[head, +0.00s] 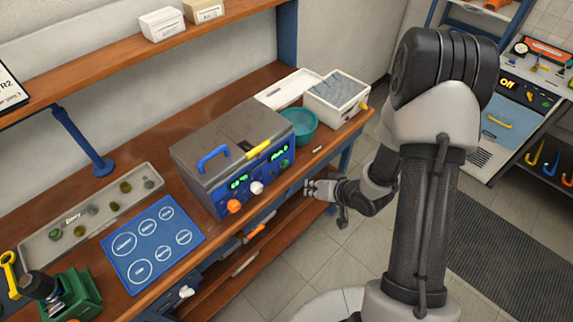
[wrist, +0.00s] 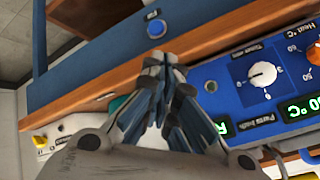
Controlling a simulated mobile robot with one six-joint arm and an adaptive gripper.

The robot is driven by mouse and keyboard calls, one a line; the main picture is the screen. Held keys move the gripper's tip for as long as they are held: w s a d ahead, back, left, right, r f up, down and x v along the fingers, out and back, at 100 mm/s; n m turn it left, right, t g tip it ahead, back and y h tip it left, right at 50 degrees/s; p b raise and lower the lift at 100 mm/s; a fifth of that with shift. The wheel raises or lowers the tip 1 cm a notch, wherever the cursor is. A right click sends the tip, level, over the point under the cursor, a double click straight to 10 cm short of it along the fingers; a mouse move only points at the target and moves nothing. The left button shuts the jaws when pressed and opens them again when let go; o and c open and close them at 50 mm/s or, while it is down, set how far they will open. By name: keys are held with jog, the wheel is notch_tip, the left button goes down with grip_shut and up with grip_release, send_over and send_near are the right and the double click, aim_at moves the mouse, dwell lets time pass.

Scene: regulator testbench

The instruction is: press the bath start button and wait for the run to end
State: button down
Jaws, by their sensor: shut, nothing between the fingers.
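The bath (head: 232,150) is a grey lidded box with a blue handle and a blue front panel, standing on the wooden bench. Its panel has an orange knob (head: 234,206), a white knob (head: 257,187) and green lit displays. In the wrist view the panel (wrist: 238,98) is at the right, turned over, with the white knob (wrist: 262,74) and a small round button (wrist: 211,86). I cannot read a start label on it. My gripper (head: 308,187) is shut and empty, in front of the bench near the bath's right end. In the wrist view my fingertips (wrist: 160,60) are left of the panel, apparently apart from it.
The bench front has another round button (wrist: 157,28) with a small label. A teal bowl (head: 300,124) and a white box (head: 336,98) stand right of the bath. A blue mat (head: 152,240) lies left of it. Open floor lies in front.

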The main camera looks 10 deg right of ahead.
jog(key=shift+w+a, duration=0.7)
jog(key=shift+w, duration=0.25)
jog(key=shift+w+a, duration=0.65)
jog(key=shift+w, duration=0.3)
jog(key=shift+w+a, duration=0.7)
jog(key=shift+w, duration=0.25)
jog(key=shift+w+a, duration=0.1)
jog(key=shift+w+a+p, duration=0.15)
jog(key=shift+w+p, duration=0.1)
jog(key=shift+p, duration=0.05)
jog(key=shift+w+a, duration=0.3)
jog(key=shift+w, duration=0.1)
jog(key=shift+s+d, duration=0.55)
jog(key=shift+s, duration=0.2)
jog(key=s+d, duration=0.1)
jog(key=s, duration=0.1)
jog(key=s+d, duration=0.2)
dwell(0.5)
